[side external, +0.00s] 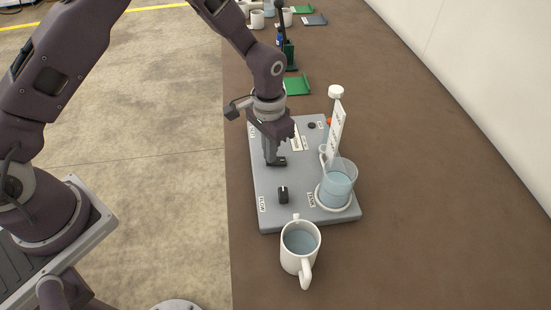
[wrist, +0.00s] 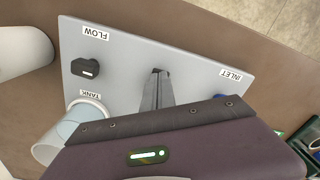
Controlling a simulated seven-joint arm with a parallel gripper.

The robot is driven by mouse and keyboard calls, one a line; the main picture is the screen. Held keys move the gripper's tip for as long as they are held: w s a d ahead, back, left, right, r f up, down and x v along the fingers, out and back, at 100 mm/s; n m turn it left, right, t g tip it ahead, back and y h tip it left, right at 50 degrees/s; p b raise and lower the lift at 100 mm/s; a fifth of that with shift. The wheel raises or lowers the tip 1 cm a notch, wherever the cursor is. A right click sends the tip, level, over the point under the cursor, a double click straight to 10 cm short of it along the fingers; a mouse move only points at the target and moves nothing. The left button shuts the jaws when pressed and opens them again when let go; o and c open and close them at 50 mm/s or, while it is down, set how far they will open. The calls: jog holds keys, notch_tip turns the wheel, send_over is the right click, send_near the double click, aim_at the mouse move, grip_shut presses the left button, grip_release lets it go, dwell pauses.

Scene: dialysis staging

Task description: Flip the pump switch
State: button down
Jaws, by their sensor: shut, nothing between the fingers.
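The grey panel (side external: 266,213) lies flat on the brown table. It also fills the middle of the wrist view (wrist: 130,45). My gripper (side external: 276,162) is shut and points down at the panel's middle, left of the tank beaker; I cannot tell whether it touches the surface. In the wrist view its dark fingers (wrist: 157,76) are together with nothing between them. I cannot make out the pump switch; my gripper may hide it. A black knob (side external: 283,194) sits near the panel's front edge, by the FLOW label (wrist: 95,33) in the wrist view (wrist: 85,68).
A tank beaker of bluish liquid (side external: 337,186) stands at the panel's right. A white mug (side external: 299,245) stands before the panel. Green items (side external: 297,85) lie farther back. The table's right side is clear.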

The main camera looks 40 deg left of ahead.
jog(key=shift+f, duration=0.25)
jog(key=shift+r, duration=3.55)
jog(key=s+a+r+t, duration=0.1)
jog(key=s+a+r, duration=0.1)
jog(key=r, duration=0.3)
jog(key=s+a+r, duration=0.1)
jog(key=s+r, duration=0.1)
jog(key=r, duration=0.4)
jog(key=s+a+r+n+t, duration=0.25)
jog(key=s+a+r, duration=0.25)
jog(key=s+r, duration=0.7)
jog(key=s+a+f+t, duration=0.1)
jog(key=s+t, duration=0.1)
jog(key=s, duration=0.8)
jog(key=shift+a+f, duration=0.3)
jog(key=shift+f, duration=0.05)
